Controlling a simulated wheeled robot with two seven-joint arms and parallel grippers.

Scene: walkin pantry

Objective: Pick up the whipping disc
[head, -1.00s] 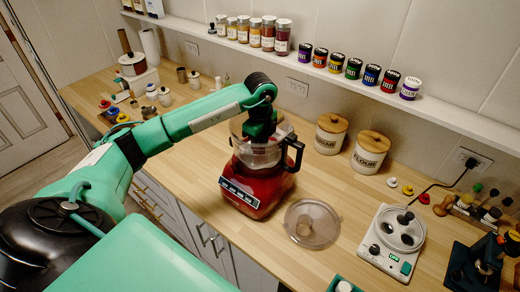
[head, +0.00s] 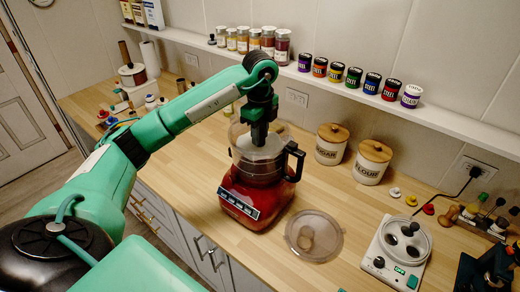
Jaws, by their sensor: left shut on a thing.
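My left gripper (head: 259,133) points down into the open clear bowl (head: 236,138) of the red food processor (head: 258,196). It is shut on a pale, round, flat piece (head: 257,150), which looks like the whipping disc, held inside the bowl's upper part. The bowl wall and the gripper partly hide the disc, so its exact outline and its gap to the bowl floor are hard to tell. The clear round lid (head: 314,237) lies flat on the counter to the right of the processor. My right gripper is not in view.
Sugar (head: 331,145) and flour (head: 372,163) canisters stand behind right. A white scale-like appliance (head: 397,250) with a cord stands at the right. A shelf (head: 440,118) with jars runs along the wall above. Bare counter (head: 340,205) lies between lid and canisters.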

